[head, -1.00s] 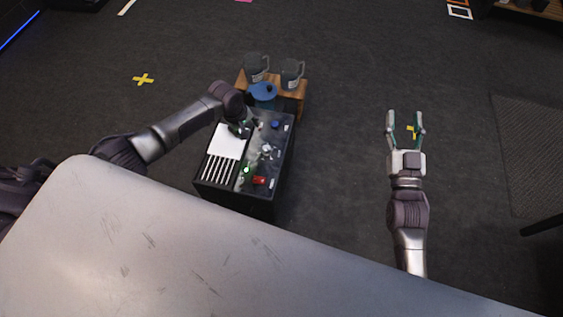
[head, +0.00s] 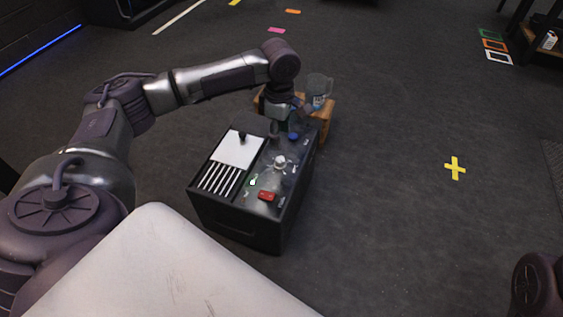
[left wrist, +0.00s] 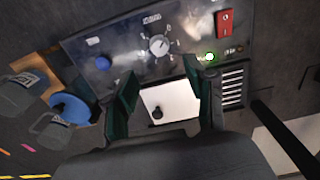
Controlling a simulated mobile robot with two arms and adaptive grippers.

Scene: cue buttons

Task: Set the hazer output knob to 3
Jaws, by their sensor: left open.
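The hazer is a black box (head: 238,219) with controls on its top. Its output knob is a pale round dial (head: 279,161) with markings around it; in the left wrist view the knob (left wrist: 158,44) sits just ahead of my fingers. The number it points to is too small to read. My left gripper (left wrist: 161,72) is open and empty, its fingers either side of a white panel with a small black knob (left wrist: 157,113). In the head view my left gripper (head: 281,118) is over the far end of the box and partly hidden by its wrist. My right gripper is out of view.
The box also carries a red switch (head: 267,196), a green light (head: 253,182) and a blue button (left wrist: 103,63). A wooden stand (head: 325,115) holds grey jugs and a blue-lidded container (left wrist: 70,108) close beyond.

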